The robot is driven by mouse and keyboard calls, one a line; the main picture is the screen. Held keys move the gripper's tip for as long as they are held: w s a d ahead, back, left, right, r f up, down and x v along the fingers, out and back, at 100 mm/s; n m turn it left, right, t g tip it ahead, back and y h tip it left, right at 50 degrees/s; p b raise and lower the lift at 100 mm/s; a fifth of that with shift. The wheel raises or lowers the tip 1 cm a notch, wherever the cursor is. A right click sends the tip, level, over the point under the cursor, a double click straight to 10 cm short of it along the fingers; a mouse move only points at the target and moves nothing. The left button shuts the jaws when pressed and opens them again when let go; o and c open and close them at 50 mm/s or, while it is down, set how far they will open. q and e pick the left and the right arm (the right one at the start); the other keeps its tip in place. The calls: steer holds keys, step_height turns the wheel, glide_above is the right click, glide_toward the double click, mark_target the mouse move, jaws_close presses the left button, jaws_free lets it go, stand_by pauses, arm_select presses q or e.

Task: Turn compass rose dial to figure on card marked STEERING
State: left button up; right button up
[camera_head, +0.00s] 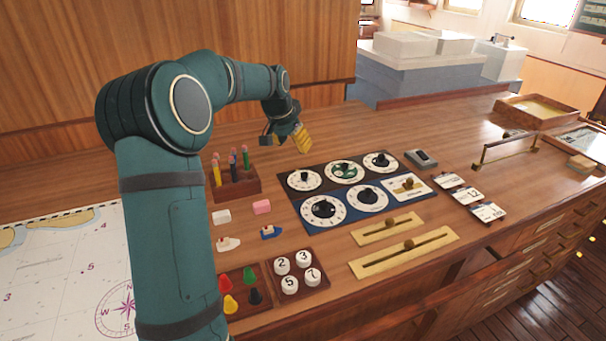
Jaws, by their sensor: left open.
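A dark panel holds three white dials with black knobs. A blue panel in front holds two more dials (323,210) and a white plate with a brass lever (407,187). Three cards (468,195) lie in a row to the right; their words are too small to read. My left gripper (302,140), with yellow finger pads, is open and empty above the desk behind the dials. My right gripper is out of view.
A pen rack (236,182), erasers (262,207), small boat models, a tray of coloured pegs and a tray of numbered buttons (297,272) stand left of and before the panels. Brass sliders (404,252) lie in front. A brass rail (505,148) stands right. The back desk is clear.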

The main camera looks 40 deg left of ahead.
mark_target(304, 174)
arm_select(q)
steer(key=b+x, duration=0.2)
steer(key=x, duration=1.2)
steer(key=shift+w+a, duration=0.1)
steer(key=shift+w, duration=0.05)
jaws_close()
